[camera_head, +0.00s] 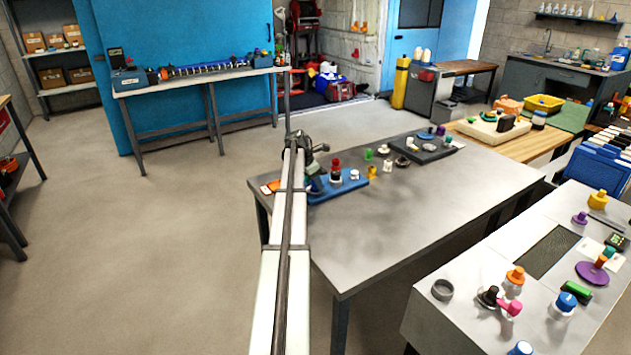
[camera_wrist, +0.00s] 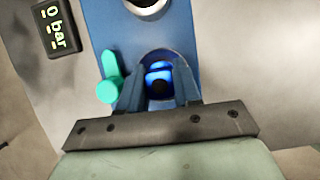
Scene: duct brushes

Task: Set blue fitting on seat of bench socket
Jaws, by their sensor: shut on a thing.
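In the wrist view my gripper (camera_wrist: 158,92) is shut on the blue fitting (camera_wrist: 158,70), a bright blue piece with a dark round middle. Its lower part is hidden between the fingers. A pale rim curves behind the fitting over the blue base plate (camera_wrist: 112,28); I cannot tell whether the fitting touches it or hangs above it. A teal lever (camera_wrist: 110,78) stands just left of the fingers. A metal ring with a dark hole (camera_wrist: 149,5) is at the plate's top. In the head view my arm largely hides the gripper and fitting at the left end of the blue plate (camera_head: 352,187).
A black "0 bar" display (camera_wrist: 54,27) lies left of the plate. A red and black piece (camera_head: 336,170) stands on the plate. Several small coloured parts and a dark tray (camera_head: 428,152) lie further back. The grey table's (camera_head: 390,225) front and right areas are clear.

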